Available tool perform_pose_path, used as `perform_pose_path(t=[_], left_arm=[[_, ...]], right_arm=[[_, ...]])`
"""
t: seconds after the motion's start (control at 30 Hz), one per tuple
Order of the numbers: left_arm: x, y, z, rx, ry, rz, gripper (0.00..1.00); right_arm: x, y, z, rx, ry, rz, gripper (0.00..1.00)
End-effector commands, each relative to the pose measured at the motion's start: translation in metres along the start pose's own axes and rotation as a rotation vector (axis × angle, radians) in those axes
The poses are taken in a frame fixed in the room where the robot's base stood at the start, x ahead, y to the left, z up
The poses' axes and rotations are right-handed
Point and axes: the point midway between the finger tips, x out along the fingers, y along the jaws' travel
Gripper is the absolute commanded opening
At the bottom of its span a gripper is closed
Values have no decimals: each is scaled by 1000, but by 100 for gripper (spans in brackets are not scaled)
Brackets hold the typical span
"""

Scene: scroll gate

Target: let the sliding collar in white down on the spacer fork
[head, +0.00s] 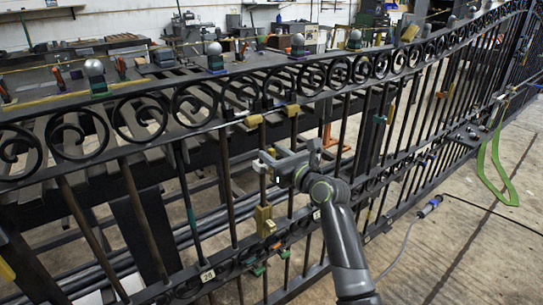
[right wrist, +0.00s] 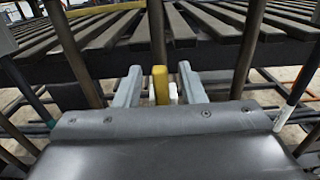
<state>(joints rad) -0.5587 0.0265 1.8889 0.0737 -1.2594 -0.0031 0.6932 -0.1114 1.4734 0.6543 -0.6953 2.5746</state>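My right gripper (head: 268,160) is at a bar of the black gate, in the middle of the head view. In the right wrist view its two grey fingers (right wrist: 160,86) stand apart. A yellow upright piece (right wrist: 160,84) and a small white piece (right wrist: 173,92) show between them. The white piece is close to the right finger; a gap shows at the left one. I cannot tell if the white piece is the collar. A yellow block (head: 264,220) sits on the bar below the gripper; whether it is the spacer fork is unclear. My left gripper is not in view.
More yellow blocks (head: 292,110) sit on bars near the upper rail. The scrolled gate (head: 150,112) spans the view, with a slatted bench behind it. A green strap (head: 489,170) hangs at the right.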

Motion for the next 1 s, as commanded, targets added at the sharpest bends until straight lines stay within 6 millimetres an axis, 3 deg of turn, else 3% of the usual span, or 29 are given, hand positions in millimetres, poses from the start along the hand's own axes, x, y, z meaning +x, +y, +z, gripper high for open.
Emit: perform_pose_path(t=[0.2, 0.5, 0.8, 1.0], left_arm=[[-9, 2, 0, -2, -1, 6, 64], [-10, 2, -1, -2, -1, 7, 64], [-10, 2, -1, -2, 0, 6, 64], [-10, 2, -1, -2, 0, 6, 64]], right_arm=[[13, 0, 0, -1, -1, 0, 36], [14, 0, 0, 0, 0, 0, 36], [14, 0, 0, 0, 0, 0, 0], [14, 0, 0, 0, 0, -1, 0]])
